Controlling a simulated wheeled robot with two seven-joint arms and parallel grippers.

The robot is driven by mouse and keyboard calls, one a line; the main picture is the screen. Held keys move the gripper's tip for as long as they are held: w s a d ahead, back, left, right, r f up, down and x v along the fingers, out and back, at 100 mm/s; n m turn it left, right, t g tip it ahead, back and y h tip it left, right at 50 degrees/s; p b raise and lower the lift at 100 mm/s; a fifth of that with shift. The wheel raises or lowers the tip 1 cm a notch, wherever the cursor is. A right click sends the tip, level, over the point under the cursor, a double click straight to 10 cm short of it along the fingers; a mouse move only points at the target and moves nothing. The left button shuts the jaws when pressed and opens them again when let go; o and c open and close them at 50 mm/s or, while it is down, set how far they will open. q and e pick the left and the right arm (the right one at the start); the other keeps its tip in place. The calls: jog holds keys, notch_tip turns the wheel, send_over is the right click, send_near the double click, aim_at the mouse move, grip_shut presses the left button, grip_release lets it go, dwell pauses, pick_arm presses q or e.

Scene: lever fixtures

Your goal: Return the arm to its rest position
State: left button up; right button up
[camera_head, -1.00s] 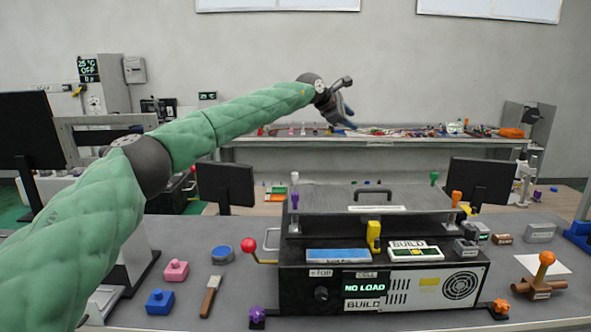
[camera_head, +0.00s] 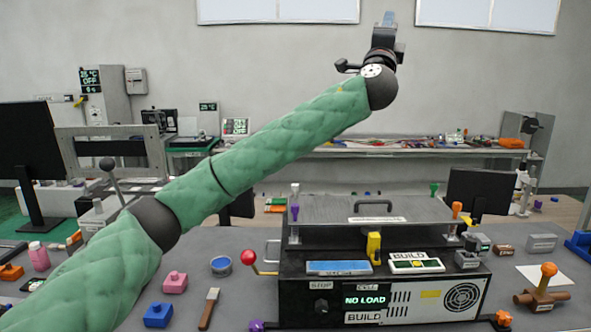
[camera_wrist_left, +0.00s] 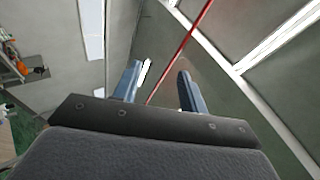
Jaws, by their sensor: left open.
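My left arm (camera_head: 250,145) in its green padded sleeve reaches up and to the right across the head view. My left gripper (camera_head: 389,20) is raised in front of the wall, high above the table, pointing up. In the left wrist view its two blue fingers (camera_wrist_left: 163,88) stand apart with nothing held between them. Behind the fingers are the wall, the ceiling and a red line. My right gripper does not show.
A black machine (camera_head: 420,302) reading NO LOAD stands on the grey table, with a red-knobbed lever (camera_head: 249,258) at its left and an orange-knobbed lever (camera_head: 548,270) to the right. Pink (camera_head: 175,283) and blue (camera_head: 158,315) blocks and a brush (camera_head: 209,309) lie at the front.

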pick_arm(q)
jog(key=s+a+f+n+g+y, duration=0.35)
jog(key=a+f+n, duration=0.3)
jog(key=f, duration=0.65)
jog(key=s+a+f+n+g+y, duration=0.25)
jog(key=s+a+f+n, duration=0.35)
jog(key=f, duration=0.7)
jog(key=s+a+f+n+g+y, duration=0.15)
jog(key=a+f+n+g, duration=0.25)
jog(key=a+f, duration=0.65)
jog(key=s+a+f+n+g, duration=0.1)
jog(key=s+a+f+g, duration=0.3)
jog(key=f, duration=0.6)
jog(key=s+a+f+n+t, duration=0.1)
jog(key=s+a+f, duration=0.1)
jog(key=s+f, duration=0.6)
jog(key=s+a+f+n+g, duration=0.2)
jog(key=s+a+f, duration=0.2)
jog(key=f, duration=0.8)
jog(key=s+a+f+g, duration=0.1)
jog(key=s+f+g, duration=0.2)
jog(key=s+f, duration=0.9)
jog(key=s+a+f+n+g+y, duration=0.1)
jog(key=s+f+g, duration=0.3)
jog(key=s+f, duration=0.7)
jog(key=s+a, duration=0.1)
jog(key=s, duration=0.3)
jog(key=shift+f, duration=0.4)
